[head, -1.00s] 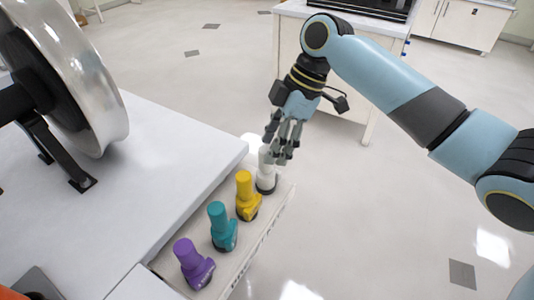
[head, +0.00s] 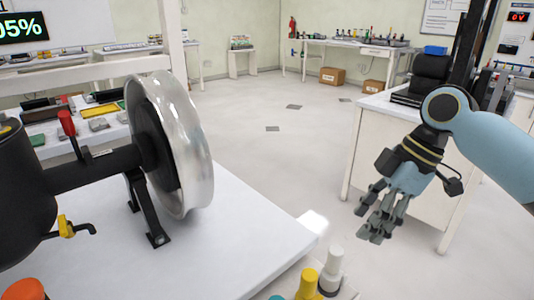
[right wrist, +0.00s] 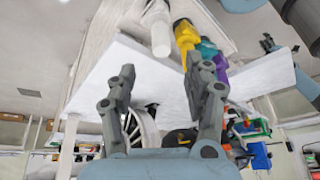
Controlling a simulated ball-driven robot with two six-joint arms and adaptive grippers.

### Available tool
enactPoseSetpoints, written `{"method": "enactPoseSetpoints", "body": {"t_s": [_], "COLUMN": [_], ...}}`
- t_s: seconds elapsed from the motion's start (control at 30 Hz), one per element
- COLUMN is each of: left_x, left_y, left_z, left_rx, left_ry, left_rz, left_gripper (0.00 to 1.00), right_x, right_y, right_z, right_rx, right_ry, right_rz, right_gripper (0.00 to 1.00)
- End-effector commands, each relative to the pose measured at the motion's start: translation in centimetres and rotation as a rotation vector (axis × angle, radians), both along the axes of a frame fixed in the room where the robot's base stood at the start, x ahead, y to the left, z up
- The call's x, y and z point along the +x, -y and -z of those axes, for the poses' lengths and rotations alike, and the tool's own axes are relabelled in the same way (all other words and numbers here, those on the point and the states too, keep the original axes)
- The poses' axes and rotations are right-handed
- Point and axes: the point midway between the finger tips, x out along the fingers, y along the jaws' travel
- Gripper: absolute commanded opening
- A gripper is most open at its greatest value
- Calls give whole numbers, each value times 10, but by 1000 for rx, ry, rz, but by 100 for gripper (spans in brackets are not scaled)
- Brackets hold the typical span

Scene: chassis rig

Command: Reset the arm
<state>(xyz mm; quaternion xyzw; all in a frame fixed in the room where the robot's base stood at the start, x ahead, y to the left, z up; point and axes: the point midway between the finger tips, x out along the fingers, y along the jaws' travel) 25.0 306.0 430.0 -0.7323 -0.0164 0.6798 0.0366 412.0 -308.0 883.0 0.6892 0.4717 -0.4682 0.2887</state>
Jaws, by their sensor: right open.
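My right arm comes in from the right in the head view. Its gripper (head: 374,222) is open and empty, hanging over the floor to the right of the white table (head: 240,235). In the right wrist view the two fingers of the gripper (right wrist: 158,72) stand apart with nothing between them. A white bottle-like tool (head: 333,262) and a yellow one (head: 308,284) stand at the bottom edge of the head view, below and left of the gripper, not touching it. My left gripper is not in view.
A large silver wheel (head: 190,150) on a black stand is on the white table. A white cabinet (head: 375,150) stands behind the right arm. The right wrist view also shows a teal tool (right wrist: 207,48) and a purple tool (right wrist: 221,66). Open floor lies beyond the table.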

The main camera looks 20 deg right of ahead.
Motion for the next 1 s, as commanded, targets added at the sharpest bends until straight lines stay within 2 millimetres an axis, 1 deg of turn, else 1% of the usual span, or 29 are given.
{"method": "enactPoseSetpoints", "body": {"t_s": [0.07, 0.13, 0.17, 0.23, 0.27, 0.3, 0.37, 0.4, 0.47, 0.5, 0.57, 0.6, 0.67, 0.7, 0.77, 0.8, 0.87, 0.9, 0.93, 0.97, 1.0], "left_x": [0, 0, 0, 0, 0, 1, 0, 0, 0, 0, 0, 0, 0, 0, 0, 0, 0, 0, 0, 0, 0], "left_y": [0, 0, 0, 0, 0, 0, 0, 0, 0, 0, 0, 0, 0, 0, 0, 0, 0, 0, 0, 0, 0], "left_z": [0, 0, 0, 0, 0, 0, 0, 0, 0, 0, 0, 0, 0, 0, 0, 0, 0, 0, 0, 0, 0], "left_rx": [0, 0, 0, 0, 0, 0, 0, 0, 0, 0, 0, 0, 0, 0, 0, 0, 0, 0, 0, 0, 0], "left_ry": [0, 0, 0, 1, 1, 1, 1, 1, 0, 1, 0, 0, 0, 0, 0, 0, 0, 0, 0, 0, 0], "left_rz": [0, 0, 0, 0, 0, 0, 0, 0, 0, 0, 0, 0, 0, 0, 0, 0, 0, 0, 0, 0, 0], "left_gripper": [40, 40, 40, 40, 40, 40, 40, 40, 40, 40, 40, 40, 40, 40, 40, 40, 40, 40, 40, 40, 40], "right_x": [-1, -9, -15, -33, -42, -53, -71, -85, -109, -126, -157, -180, -217, -243, -285, -313, -353, -378, -392, -400, -404], "right_y": [0, -5, -9, -17, -18, -19, -19, -18, -16, -14, -11, -10, -8, -8, -7, -8, -10, -12, -12, -12, -10], "right_z": [2, 10, 16, 43, 60, 86, 132, 163, 208, 237, 278, 303, 339, 360, 388, 404, 424, 435, 441, 446, 450], "right_rx": [0, 11, 23, 52, 57, 62, 59, 46, 16, -10, -56, -91, -147, -187, -246, -283, -330, -356, -367, -371, -370], "right_ry": [-4, -23, -39, -109, -147, -193, -260, -300, -351, -381, -420, -442, -465, -476, -483, -481, -464, -444, -421, -394, -357], "right_rz": [1, -1, 0, 20, 41, 83, 178, 254, 366, 439, 542, 605, 693, 749, 822, 864, 921, 955, 979, 1000, 1022], "right_gripper": [51, 51, 51, 51, 51, 51, 51, 51, 51, 51, 51, 51, 51, 51, 51, 51, 51, 51, 51, 51, 51]}}
